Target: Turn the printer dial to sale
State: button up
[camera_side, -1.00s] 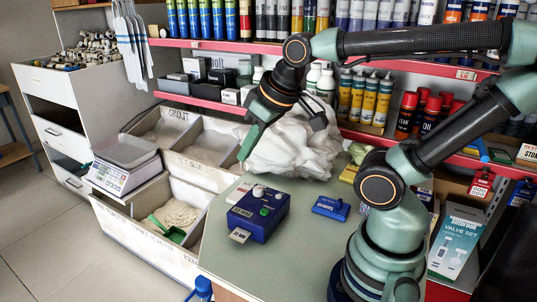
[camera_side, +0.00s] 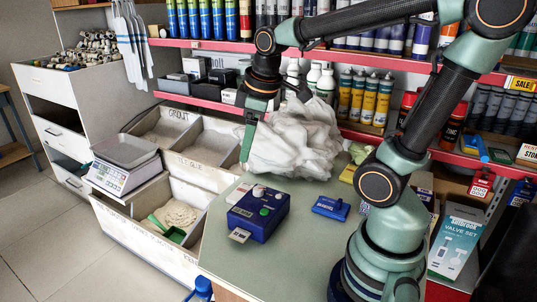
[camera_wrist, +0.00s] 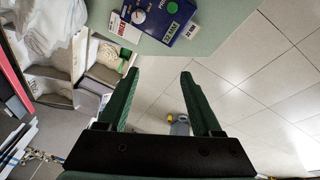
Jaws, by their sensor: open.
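The blue label printer (camera_side: 258,214) sits on the grey-green counter (camera_side: 290,262). A pale round dial (camera_side: 259,191) is on its top, and a green button is on its face. A white label sticks out of its front. The dial's setting is too small to read. My gripper (camera_side: 272,125) is open and empty, above and behind the printer, apart from it. In the wrist view my gripper's two green fingers (camera_wrist: 159,74) are spread wide. There, the printer (camera_wrist: 180,18) and its dial (camera_wrist: 138,16) lie beyond the fingertips at the top edge.
A crumpled white plastic bag (camera_side: 295,145) stands close behind the printer, near my gripper. A small blue box (camera_side: 331,208) lies to the printer's right. Open bins (camera_side: 190,180) and a scale (camera_side: 122,172) are at left. Shelves of bottles (camera_side: 365,98) line the back.

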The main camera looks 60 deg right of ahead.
aim_at(258, 188)
jog(key=w+d+f+n+g, duration=0.3)
jog(key=d+f+n, duration=0.2)
jog(key=d+n, duration=0.25)
jog(key=f, duration=1.2)
jog(key=shift+d+f, duration=0.15)
jog(key=shift+d, duration=0.1)
jog(key=shift+c, duration=0.3)
jog(key=shift+m, duration=0.25)
grip_shut()
